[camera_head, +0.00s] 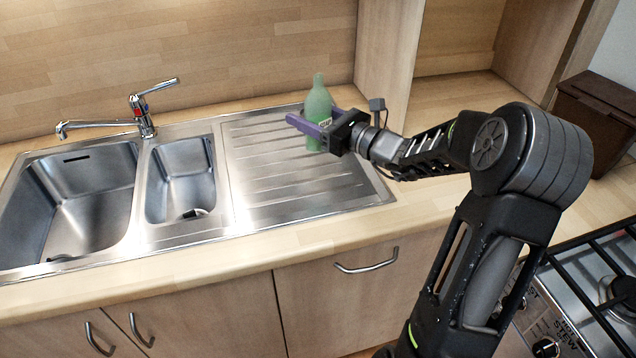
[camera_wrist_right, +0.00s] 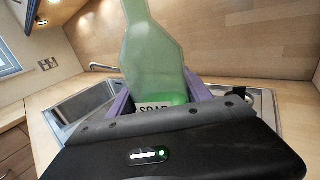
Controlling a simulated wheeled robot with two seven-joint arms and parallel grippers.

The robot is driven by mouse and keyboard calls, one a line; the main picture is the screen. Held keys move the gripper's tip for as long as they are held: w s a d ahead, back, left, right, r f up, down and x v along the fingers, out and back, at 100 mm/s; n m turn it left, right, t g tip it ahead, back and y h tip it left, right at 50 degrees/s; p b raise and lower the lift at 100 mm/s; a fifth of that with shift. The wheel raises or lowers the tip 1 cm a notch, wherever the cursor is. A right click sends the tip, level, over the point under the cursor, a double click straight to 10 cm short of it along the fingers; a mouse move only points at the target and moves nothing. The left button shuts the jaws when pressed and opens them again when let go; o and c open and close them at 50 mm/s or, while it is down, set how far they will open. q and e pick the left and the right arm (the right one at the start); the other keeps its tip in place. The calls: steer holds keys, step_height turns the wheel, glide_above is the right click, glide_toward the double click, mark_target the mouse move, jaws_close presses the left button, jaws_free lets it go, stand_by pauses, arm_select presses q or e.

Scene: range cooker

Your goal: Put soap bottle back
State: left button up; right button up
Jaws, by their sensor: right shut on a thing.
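The green soap bottle (camera_head: 318,101) is upright over the right rear part of the ribbed steel drainboard (camera_head: 262,165) in the head view. My right gripper (camera_head: 308,124) is shut on the bottle, with its purple fingers on either side of it. In the right wrist view the bottle (camera_wrist_right: 150,50) stands between the fingers, and its label is partly hidden by the gripper body. I cannot tell whether the bottle's base touches the drainboard. My left gripper is not in view.
The large sink basin (camera_head: 88,200) and small basin (camera_head: 180,182) lie left of the drainboard, with a faucet (camera_head: 143,114) behind them. A dark box (camera_head: 597,108) and the stove (camera_head: 585,290) are at the right.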

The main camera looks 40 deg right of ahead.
steer(key=shift+f, duration=2.85)
step_height(320, 180, down, 4)
steer(key=shift+r+p, duration=0.1)
steer(key=shift+p, duration=0.4)
steer(key=shift+f, duration=0.2)
steer(key=shift+f, duration=0.2)
steer(key=o, duration=1.6)
steer(key=shift+r, duration=0.15)
